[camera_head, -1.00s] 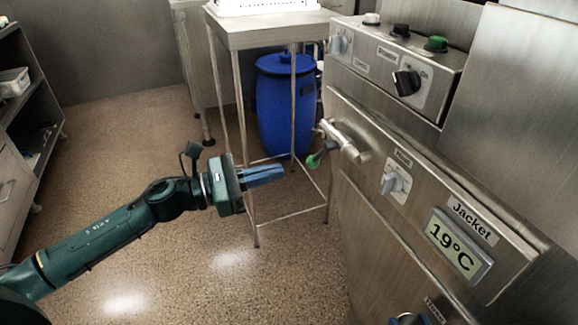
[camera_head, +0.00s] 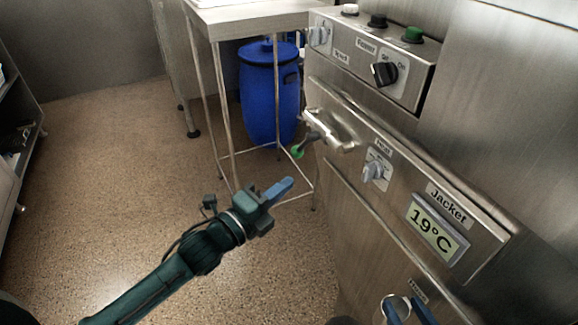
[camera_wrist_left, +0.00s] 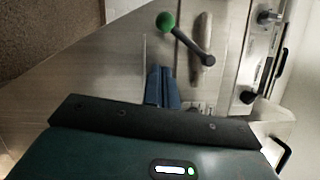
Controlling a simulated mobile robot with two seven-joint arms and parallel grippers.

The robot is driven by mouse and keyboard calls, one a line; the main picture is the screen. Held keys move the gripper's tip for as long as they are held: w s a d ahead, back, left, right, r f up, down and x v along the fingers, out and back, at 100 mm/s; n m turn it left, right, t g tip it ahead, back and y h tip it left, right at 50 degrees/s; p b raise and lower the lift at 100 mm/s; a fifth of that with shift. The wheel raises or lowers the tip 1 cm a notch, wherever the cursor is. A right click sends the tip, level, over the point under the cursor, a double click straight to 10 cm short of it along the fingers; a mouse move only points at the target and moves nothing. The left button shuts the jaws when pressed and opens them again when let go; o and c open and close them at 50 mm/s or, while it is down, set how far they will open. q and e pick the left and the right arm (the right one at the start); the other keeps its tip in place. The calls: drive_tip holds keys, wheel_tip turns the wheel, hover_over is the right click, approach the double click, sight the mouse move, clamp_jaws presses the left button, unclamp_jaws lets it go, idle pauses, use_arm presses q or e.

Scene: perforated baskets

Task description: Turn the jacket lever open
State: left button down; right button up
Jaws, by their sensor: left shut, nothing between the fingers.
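A lever with a green knob (camera_head: 297,152) sits on a metal valve at the left end of the steel machine's front. In the left wrist view the green knob (camera_wrist_left: 165,21) is at the top, its dark rod running down right. My left gripper (camera_head: 288,183) is shut and empty, below and slightly left of the knob, apart from it. Its blue fingers (camera_wrist_left: 162,72) point towards the lever. The "Jacket" display (camera_head: 437,229) reads 19°C. Blue finger-like parts (camera_head: 425,312), probably my right gripper, are cut off at the bottom edge beside a round metal fitting (camera_head: 397,307).
A grey selector knob (camera_head: 374,171) and a black power knob (camera_head: 384,73) stick out from the machine (camera_head: 350,220). A steel table (camera_head: 250,18) with thin legs and a blue barrel (camera_head: 268,95) stand behind the lever. The floor (camera_head: 110,160) at left is open.

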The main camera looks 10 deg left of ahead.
sight(303, 145)
use_arm(q)
drive_tip(key=w, duration=0.4)
drive_tip(key=w+r, duration=0.1)
drive_tip(key=shift+w+d, duration=0.3)
drive_tip(key=shift+w, duration=0.1)
